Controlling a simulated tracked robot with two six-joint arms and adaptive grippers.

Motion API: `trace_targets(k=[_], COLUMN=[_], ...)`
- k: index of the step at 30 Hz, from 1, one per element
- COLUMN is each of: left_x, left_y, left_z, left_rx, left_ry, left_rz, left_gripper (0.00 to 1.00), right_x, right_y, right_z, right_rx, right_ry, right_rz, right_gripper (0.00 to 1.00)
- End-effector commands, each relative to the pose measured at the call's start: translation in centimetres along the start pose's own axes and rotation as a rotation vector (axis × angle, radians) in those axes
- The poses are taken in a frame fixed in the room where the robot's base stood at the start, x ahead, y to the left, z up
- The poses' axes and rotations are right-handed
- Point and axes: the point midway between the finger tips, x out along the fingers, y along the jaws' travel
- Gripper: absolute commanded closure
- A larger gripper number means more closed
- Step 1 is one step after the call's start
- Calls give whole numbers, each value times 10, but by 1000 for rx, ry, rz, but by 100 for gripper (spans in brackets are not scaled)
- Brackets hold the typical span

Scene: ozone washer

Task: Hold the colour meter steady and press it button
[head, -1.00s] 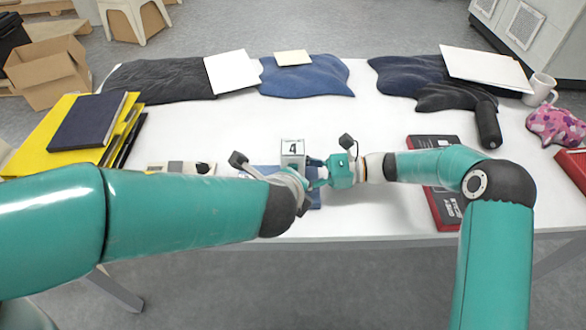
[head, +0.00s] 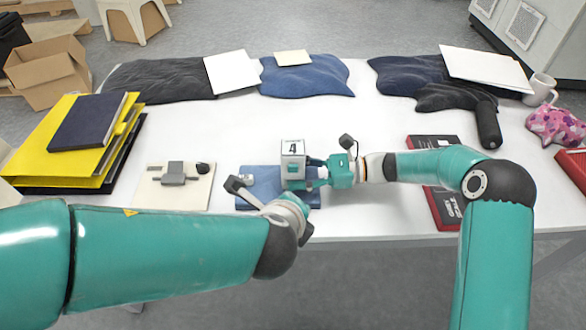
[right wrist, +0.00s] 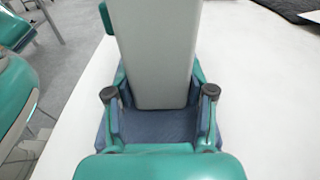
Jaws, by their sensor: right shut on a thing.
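The colour meter (head: 293,150) is a small grey box with a "4" on its top. My right gripper (head: 312,174) is shut on the meter from the right. The right wrist view shows the meter's grey body (right wrist: 155,50) between the two fingers (right wrist: 160,95). My left gripper (head: 290,210) is in front of the meter, low near the table edge and apart from its top. Its fingers are mostly hidden by its own wrist. A button is not clearly visible.
A pale board with a grey device (head: 173,180) lies left of the cloth. Yellow folders with a dark book (head: 88,125) are at the left. Dark and blue garments (head: 310,82) lie along the back. A black and red box (head: 447,205) is at the right.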

Motion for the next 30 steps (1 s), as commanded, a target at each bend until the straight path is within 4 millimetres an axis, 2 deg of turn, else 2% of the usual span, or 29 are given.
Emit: trace_targets(k=[14, 15, 19, 20, 30], left_x=[0, 0, 0, 0, 0], left_y=[0, 0, 0, 0, 0], left_z=[0, 0, 0, 0, 0], left_rx=[0, 0, 0, 0, 0], left_ry=[0, 0, 0, 0, 0], left_rz=[0, 0, 0, 0, 0], left_gripper=[100, 100, 100, 100, 100], right_x=[0, 0, 0, 0, -2], right_y=[0, 0, 0, 0, 0], right_z=[0, 0, 0, 0, 0], right_rx=[0, 0, 0, -1, 0], right_ry=[-1, -1, -1, -1, 0], right_rz=[0, 0, 0, 0, -1], right_gripper=[66, 41, 19, 17, 17])
